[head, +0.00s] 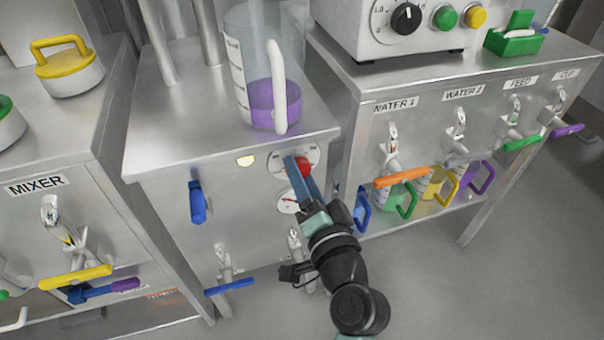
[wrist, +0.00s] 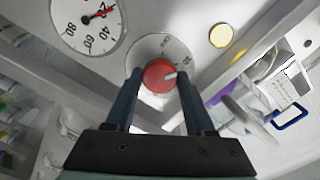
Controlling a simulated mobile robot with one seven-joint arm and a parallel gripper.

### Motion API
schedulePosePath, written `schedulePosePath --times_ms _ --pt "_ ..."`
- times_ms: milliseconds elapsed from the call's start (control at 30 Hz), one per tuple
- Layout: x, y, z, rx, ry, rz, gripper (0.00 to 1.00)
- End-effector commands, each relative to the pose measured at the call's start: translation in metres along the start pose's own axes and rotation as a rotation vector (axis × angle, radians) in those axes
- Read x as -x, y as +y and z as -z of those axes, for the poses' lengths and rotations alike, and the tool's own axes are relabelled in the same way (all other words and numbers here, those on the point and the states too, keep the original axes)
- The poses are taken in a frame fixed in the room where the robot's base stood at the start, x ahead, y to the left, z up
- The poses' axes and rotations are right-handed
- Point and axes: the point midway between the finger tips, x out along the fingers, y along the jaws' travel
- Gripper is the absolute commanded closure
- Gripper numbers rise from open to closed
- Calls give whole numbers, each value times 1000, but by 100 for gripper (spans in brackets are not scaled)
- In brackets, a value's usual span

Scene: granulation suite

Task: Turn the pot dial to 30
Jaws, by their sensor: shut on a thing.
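The pot dial is a red knob (head: 305,167) with a white scale plate behind it, on the front of the steel pot cabinet. My gripper (head: 297,170) reaches up to it, its blue fingers shut on the knob. In the wrist view the red knob (wrist: 159,76) sits between the two fingers of my gripper (wrist: 157,82).
A clear beaker (head: 242,82) with purple liquid stands on the cabinet top above. A blue handle (head: 197,202) and a yellow lamp (head: 245,161) are left of the dial. Coloured taps and jugs line the right bench (head: 345,85). Open floor lies at the front right.

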Motion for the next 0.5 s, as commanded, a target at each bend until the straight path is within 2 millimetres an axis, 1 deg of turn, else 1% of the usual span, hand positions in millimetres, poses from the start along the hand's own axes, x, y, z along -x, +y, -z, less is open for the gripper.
schedulePosePath --times_ms 133,167,300,333,500 --pt "0 0 0 0 0 -1 100" --pt "0 0 0 0 0 -1 42" --pt "0 0 0 1 0 -1 17" --pt "0 0 0 1 0 -1 16" --pt "0 0 0 1 0 0 16"
